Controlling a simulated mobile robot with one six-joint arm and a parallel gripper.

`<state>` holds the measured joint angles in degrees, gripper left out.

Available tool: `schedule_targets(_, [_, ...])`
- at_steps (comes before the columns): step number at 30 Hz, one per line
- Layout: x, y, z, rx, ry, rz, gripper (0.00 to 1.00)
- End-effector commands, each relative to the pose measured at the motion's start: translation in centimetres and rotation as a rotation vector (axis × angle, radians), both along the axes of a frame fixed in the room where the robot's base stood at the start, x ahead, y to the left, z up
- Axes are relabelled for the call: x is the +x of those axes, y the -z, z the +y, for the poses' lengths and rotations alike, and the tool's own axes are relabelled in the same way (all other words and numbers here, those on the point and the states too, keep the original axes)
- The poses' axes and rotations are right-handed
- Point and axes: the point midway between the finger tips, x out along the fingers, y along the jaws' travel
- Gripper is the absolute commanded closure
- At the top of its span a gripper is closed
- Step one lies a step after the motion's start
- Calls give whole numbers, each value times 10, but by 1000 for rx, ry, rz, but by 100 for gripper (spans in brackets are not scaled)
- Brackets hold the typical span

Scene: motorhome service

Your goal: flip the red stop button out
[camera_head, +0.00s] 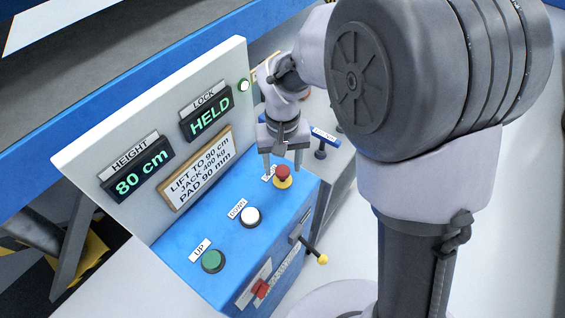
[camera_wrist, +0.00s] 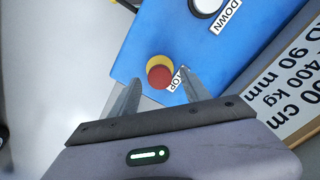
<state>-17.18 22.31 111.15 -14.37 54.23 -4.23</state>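The red stop button (camera_head: 283,171) sits on a yellow collar at the far right end of the blue control box (camera_head: 185,237). In the wrist view the red button (camera_wrist: 159,76) lies beyond and between my two fingertips, beside the STOP label (camera_wrist: 179,80). My gripper (camera_head: 283,166) is open, with its fingers pointing down over the button. I cannot tell whether the fingertips touch the button. Nothing is between the fingers except the button in the line of sight.
A white DOWN button (camera_head: 250,215) and a green UP button (camera_head: 212,260) are on the same box. A yellow-tipped lever (camera_head: 322,259) and a red switch (camera_head: 261,288) are on its front. The upright panel (camera_head: 95,160) reads 80 cm and HELD, behind the buttons.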

Motion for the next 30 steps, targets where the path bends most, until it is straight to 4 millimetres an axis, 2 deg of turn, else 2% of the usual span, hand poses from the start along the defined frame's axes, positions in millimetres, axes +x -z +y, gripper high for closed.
schedule_targets(4, [0,-4,0,0,0,0,45])
schedule_targets(7, [1,-23,0,1,1,-2,45])
schedule_targets(15, [1,-115,0,1,1,-4,45])
schedule_targets(18, [1,-143,0,0,0,-3,45])
schedule_targets(21, [0,-161,0,1,0,-1,45])
schedule_targets(25, [0,-173,0,0,-1,-1,45])
schedule_targets(30, [0,-174,0,0,0,1,45])
